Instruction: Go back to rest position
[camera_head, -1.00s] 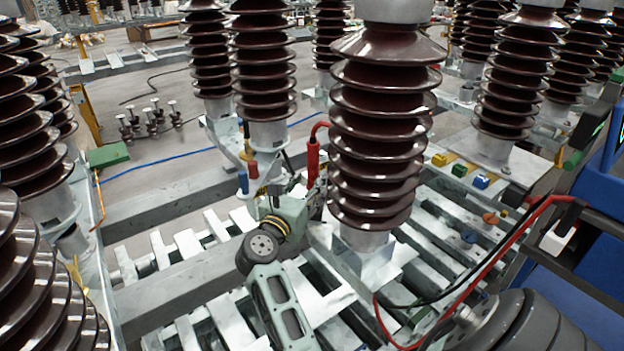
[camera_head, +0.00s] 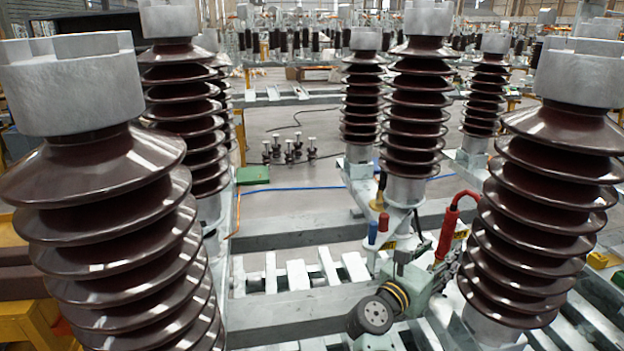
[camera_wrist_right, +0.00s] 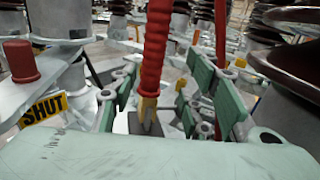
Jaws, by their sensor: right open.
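My right gripper (camera_head: 452,264) shows at lower right of centre in the head view, on a pale green wrist with a dark round joint. In the wrist view its green fingers (camera_wrist_right: 172,105) are spread apart, one on each side. A red handle or lever (camera_head: 452,218) stands close to it. In the wrist view the red handle (camera_wrist_right: 156,45) appears between the fingers; its lower end is yellowish. I cannot tell whether any finger touches it. My left gripper is not in view.
Ribbed brown insulators stand close around, one large at left (camera_head: 110,220) and one at right (camera_head: 550,190). Blue and red knobs (camera_head: 378,230) sit left of the gripper. A yellow "SHUT" label (camera_wrist_right: 42,109) shows in the wrist view. A grey beam (camera_head: 290,318) crosses below.

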